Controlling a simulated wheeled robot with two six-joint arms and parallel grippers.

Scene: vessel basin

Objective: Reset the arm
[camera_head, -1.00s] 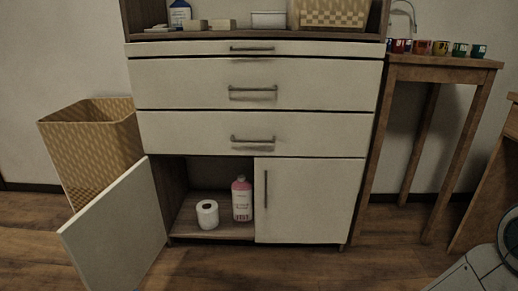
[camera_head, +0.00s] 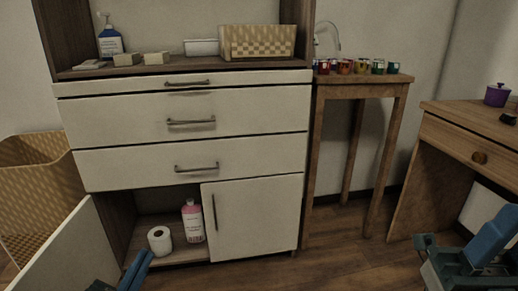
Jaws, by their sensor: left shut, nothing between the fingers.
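My left gripper (camera_head: 136,270) shows at the bottom edge, left of centre, with blue fingers. It is shut and empty, in front of the open lower compartment of the white cabinet (camera_head: 252,217). Most of its arm is below the picture. Part of my right arm with a blue piece (camera_head: 490,238) shows at the bottom right corner, cut off by the edge. Whether its fingers are open or shut is unclear.
The cabinet's left door (camera_head: 68,250) stands open. Inside are a toilet roll (camera_head: 160,240) and a pink bottle (camera_head: 192,222). A woven basket (camera_head: 35,185) is at the left. A narrow table (camera_head: 360,84) holds several small cups. A wooden desk (camera_head: 440,128) stands at the right.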

